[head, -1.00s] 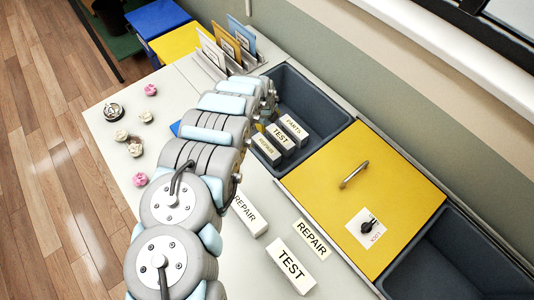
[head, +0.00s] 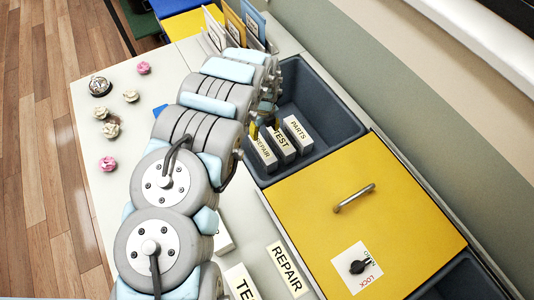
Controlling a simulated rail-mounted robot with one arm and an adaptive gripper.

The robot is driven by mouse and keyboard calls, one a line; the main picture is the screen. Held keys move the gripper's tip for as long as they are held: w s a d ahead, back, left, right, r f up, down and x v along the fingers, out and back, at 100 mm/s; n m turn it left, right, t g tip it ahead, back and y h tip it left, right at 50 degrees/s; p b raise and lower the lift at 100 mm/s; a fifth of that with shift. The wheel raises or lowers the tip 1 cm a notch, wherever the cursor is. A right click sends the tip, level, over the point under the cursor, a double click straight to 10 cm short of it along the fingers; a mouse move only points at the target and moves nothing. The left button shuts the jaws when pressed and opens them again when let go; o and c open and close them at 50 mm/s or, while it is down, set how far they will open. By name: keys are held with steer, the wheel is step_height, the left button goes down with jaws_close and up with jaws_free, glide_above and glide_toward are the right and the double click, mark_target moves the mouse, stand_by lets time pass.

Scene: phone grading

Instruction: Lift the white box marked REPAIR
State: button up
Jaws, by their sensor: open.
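A white box marked REPAIR (head: 263,156) stands in the dark bin (head: 338,112), at the left of a row with TEST and PARTS boxes. Another white box (head: 224,238) lies on the table, mostly hidden behind my arm, its label out of sight. A pale REPAIR label piece (head: 287,269) lies to its right. My gripper (head: 266,108) is over the left side of the bin, just above and behind the row of boxes. It is open, mostly hidden by my wrist, and no box shows in it.
The TEST box (head: 281,143) and PARTS box (head: 298,134) stand close beside the REPAIR box. A yellow lid with a handle (head: 354,198) and a LOCK switch (head: 358,267) adjoins the bin. Another TEST box (head: 240,284) lies in front. Upright folders (head: 234,27) stand behind; small flowers (head: 108,163) are left.

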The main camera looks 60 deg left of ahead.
mark_target(264, 149)
step_height(264, 149, down, 11)
steer(key=b, duration=0.4)
steer(key=shift+r, duration=0.1)
steer(key=shift+s+a+f+b, duration=0.15)
steer(key=shift+f+b, duration=0.45)
steer(key=shift+f, duration=0.55)
steer(key=shift+a+f+b, duration=0.35)
steer(key=shift+f+b, duration=0.2)
steer(key=shift+f, duration=0.1)
steer(key=shift+s+f+b, duration=0.1)
steer(key=shift+f+b, duration=0.65)
steer(key=shift+f, duration=0.65)
steer(key=shift+a+r, duration=0.1)
steer(key=shift+c, duration=0.3)
steer(key=c, duration=1)
